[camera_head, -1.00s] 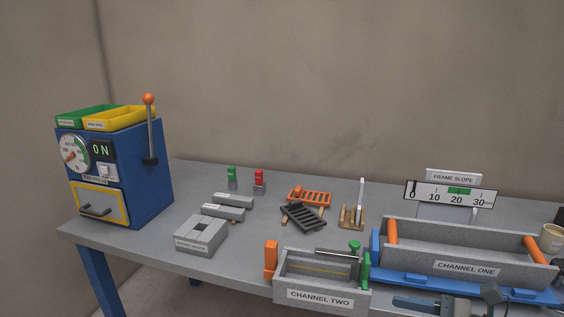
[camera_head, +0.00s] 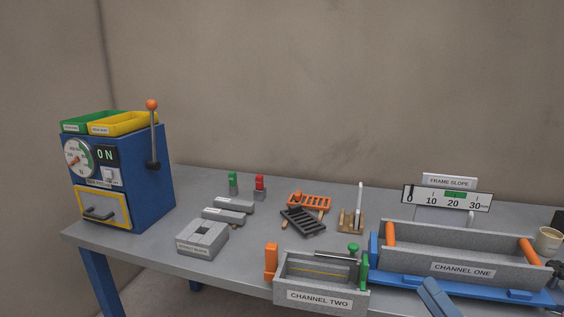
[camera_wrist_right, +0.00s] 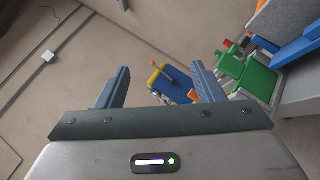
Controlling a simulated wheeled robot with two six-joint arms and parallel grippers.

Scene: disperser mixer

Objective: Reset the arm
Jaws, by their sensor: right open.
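My right gripper (camera_wrist_right: 160,68) is open in the right wrist view. Its two blue fingers stand apart with nothing between them touching either one. In the head view a blue part of my right arm or gripper (camera_head: 438,298) shows at the bottom edge, in front of the channel one trough (camera_head: 463,269). Most of that arm is out of the frame. My left arm and gripper are not seen.
A blue control box (camera_head: 150,190) with a lever stands at the table's left. The channel two trough (camera_head: 319,299) is at the front. Grey blocks (camera_head: 203,238), orange and black racks (camera_head: 303,220) and a frame slope gauge (camera_head: 447,198) stand behind. The wall behind is bare.

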